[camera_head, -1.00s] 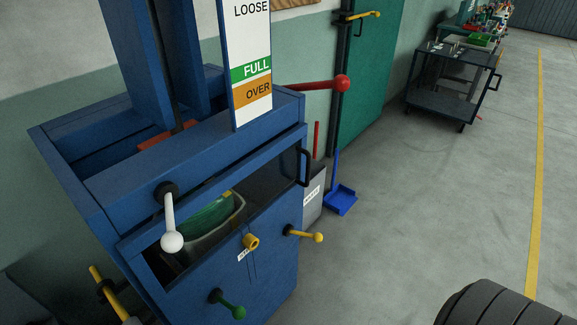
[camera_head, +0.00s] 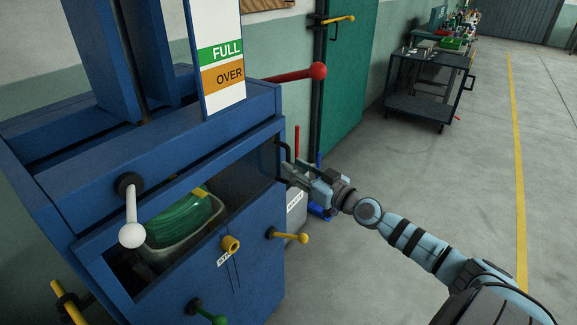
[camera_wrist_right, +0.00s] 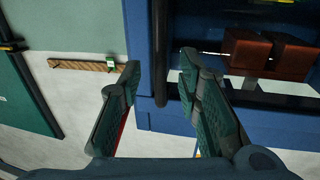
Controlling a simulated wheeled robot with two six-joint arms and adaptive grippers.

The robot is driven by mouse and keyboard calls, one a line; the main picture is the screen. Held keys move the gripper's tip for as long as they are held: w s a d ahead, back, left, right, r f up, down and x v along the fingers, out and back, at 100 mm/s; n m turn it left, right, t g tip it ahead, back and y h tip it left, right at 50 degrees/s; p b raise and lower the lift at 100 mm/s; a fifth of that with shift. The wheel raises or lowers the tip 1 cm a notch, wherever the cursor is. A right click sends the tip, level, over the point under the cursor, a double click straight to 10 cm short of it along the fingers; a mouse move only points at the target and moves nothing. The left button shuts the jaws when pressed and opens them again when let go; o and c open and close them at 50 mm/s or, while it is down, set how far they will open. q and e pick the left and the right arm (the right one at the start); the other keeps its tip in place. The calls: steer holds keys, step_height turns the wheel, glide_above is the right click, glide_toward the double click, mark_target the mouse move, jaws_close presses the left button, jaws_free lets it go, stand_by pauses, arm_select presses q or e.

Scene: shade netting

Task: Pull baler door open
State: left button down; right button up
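The blue baler door (camera_head: 262,225) is the front panel of the blue baler (camera_head: 75,165) and looks shut. Its black bar handle (camera_head: 283,152) is at the panel's upper right edge, partly hidden by my right gripper (camera_head: 296,174). In the right wrist view, my right gripper (camera_wrist_right: 160,78) is open, its two fingers apart on either side of the dark upright handle bar (camera_wrist_right: 158,85). I cannot tell whether either finger touches it. My left gripper is not in view.
A white-knobbed lever (camera_head: 132,235), a yellow lever (camera_head: 290,237) and a green lever (camera_head: 205,312) stick out from the baler front. A red-knobbed lever (camera_head: 318,71) juts out at the right. A grey bin (camera_head: 297,215) stands beside the baler.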

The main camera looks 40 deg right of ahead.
steer(key=w, duration=0.3)
steer(key=shift+w+a, duration=0.15)
steer(key=shift+a, duration=0.1)
jaws_close()
